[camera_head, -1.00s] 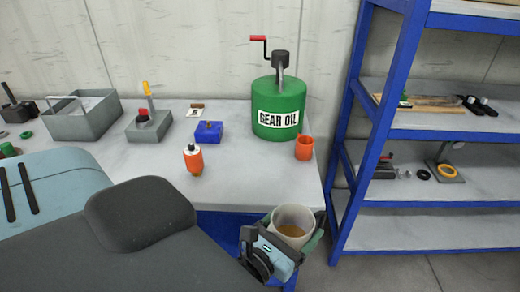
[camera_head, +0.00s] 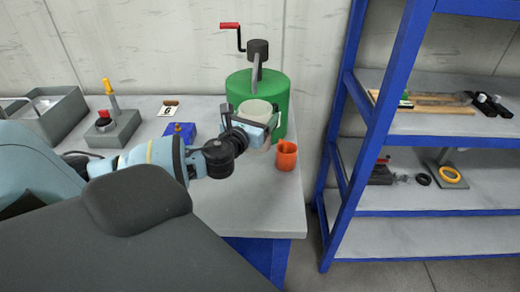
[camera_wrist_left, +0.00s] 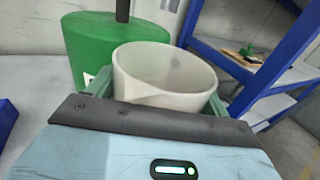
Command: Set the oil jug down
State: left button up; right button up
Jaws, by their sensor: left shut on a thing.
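The oil jug (camera_head: 256,108) is a pale, round, open-topped vessel in front of the green gear oil drum (camera_head: 272,88). My left gripper (camera_head: 264,124) is shut on it, and the jug looks close to upright. In the left wrist view the jug (camera_wrist_left: 165,78) sits between the green fingers of the gripper (camera_wrist_left: 160,98), with the drum (camera_wrist_left: 90,45) close behind. My right gripper does not show.
An orange cup (camera_head: 287,157) stands just right of the jug, near the bench's right edge. A blue block (camera_head: 178,134) and a grey block (camera_head: 112,130) with a yellow-handled tool are to the left. A blue shelf rack (camera_head: 350,150) stands right. The front right bench is clear.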

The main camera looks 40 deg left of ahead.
pick_arm(q)
jog(key=shift+w+a+r, duration=0.35)
jog(key=shift+a+r, duration=0.05)
jog(key=shift+a, duration=0.15)
jog(key=shift+w+a+r+y, duration=0.1)
jog(key=shift+a+r+y, duration=0.2)
jog(key=shift+a, duration=0.05)
notch_tip(320, 180, down, 4)
jog(key=shift+f+b, duration=0.2)
jog(key=shift+b, duration=0.15)
jog(key=shift+f, duration=0.65)
notch_tip(320, 180, down, 4)
jog(key=shift+r+b, duration=0.1)
jog(key=shift+b, duration=0.3)
jog(key=shift+f, duration=0.3)
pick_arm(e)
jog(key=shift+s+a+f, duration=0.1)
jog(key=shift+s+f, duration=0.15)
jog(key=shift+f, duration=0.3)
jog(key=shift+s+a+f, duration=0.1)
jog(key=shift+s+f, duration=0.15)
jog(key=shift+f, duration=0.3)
pick_arm(q)
jog(key=shift+f, duration=0.15)
jog(key=o, duration=1.3)
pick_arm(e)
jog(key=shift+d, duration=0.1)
